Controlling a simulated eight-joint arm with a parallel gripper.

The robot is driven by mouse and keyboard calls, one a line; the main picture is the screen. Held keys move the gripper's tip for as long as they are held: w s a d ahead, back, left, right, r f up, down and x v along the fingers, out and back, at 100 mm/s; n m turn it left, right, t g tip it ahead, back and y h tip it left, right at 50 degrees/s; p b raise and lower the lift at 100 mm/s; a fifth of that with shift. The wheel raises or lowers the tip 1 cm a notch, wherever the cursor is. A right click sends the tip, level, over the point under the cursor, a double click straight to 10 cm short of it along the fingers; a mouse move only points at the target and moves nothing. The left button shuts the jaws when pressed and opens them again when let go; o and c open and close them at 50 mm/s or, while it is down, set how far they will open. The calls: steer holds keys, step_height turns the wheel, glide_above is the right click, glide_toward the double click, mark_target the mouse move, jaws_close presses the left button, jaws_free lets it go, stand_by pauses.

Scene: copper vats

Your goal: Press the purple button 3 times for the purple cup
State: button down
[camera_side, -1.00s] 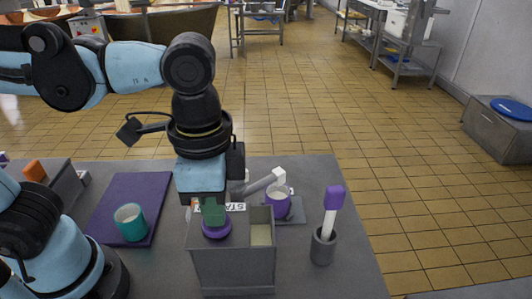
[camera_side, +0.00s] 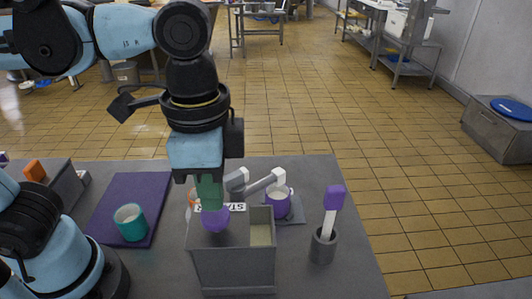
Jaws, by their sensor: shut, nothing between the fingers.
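A purple button (camera_side: 215,219) stands up as a rounded dome on the grey box (camera_side: 235,268). My gripper (camera_side: 210,204) points straight down at it with its green fingers shut and empty. The fingertips overlap the top of the button in the picture; I cannot tell whether they touch it. The purple cup (camera_side: 277,207) stands upright on a grey base behind and right of the box, below the white end of a spout arm (camera_side: 263,184). The cup has something pale inside.
A teal cup (camera_side: 131,225) stands on a purple mat (camera_side: 112,201) at left. A grey holder (camera_side: 322,246) with a purple-headed tool (camera_side: 334,198) stands right of the box. A partly hidden lettered label (camera_side: 236,207) lies behind the button. The table's right edge is close to the holder.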

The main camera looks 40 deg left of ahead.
mark_target(215, 214)
steer(key=shift+f, duration=0.2)
stand_by(0.5)
steer(key=shift+f, duration=1.4)
steer(key=shift+r, duration=1.6)
steer(key=shift+f, duration=0.3)
steer(key=shift+f, duration=1.3)
steer(key=shift+r, duration=1.6)
